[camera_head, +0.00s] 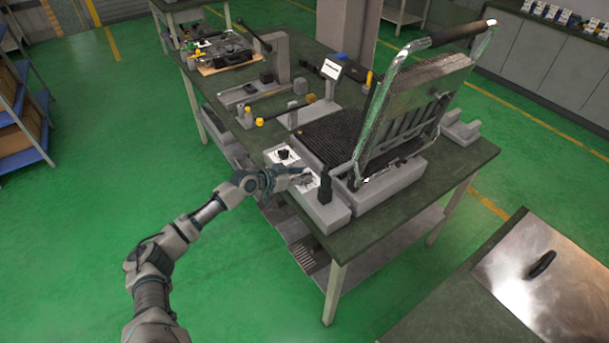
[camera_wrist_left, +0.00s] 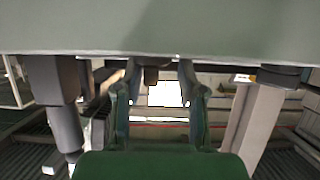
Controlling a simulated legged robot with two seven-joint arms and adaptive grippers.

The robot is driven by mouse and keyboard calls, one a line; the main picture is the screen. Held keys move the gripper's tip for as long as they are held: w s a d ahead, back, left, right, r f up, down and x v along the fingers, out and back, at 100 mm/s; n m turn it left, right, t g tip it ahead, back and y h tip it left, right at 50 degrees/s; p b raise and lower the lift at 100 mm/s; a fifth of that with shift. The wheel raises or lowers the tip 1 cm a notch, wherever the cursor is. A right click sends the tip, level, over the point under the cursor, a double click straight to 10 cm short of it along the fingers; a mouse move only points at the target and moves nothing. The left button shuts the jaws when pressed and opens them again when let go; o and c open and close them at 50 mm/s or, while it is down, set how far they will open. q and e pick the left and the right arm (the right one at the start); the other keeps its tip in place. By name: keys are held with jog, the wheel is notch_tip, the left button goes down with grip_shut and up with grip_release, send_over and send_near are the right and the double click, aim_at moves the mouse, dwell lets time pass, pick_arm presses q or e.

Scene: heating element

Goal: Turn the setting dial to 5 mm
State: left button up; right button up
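A grey control box (camera_head: 326,214) stands at the front edge of the green workbench, beside the grill-like heating device. On it a black dial (camera_head: 283,154) sits on a white label. A second white label (camera_head: 308,189) lies nearer, partly covered by my left gripper (camera_head: 304,178); any dial there is hidden in the head view. I cannot read the markings. In the left wrist view my left gripper (camera_wrist_left: 162,98) has its two fingers apart. A small dark knob-like part (camera_wrist_left: 151,76) and a bright white patch (camera_wrist_left: 168,95) show between them; contact cannot be told. My right gripper is not in view.
The heating device's ribbed lid (camera_head: 420,105) is raised, with a dark-gripped handle (camera_head: 462,34). A black upright lever (camera_head: 325,186) stands just right of my left gripper. A small display (camera_head: 331,69) and yellow-tipped fixtures (camera_head: 310,98) stand behind. Floor left of the bench is clear.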

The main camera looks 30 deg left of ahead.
pick_arm(q)
jog(key=shift+w+d+f, duration=0.1)
jog(key=shift+w+d, duration=0.25)
jog(key=shift+w, duration=0.05)
jog(key=shift+w+d, duration=0.15)
jog(key=shift+d, duration=0.4)
jog(key=shift+a, duration=0.2)
jog(key=c, duration=0.7)
jog(key=shift+a, duration=0.15)
grip_shut()
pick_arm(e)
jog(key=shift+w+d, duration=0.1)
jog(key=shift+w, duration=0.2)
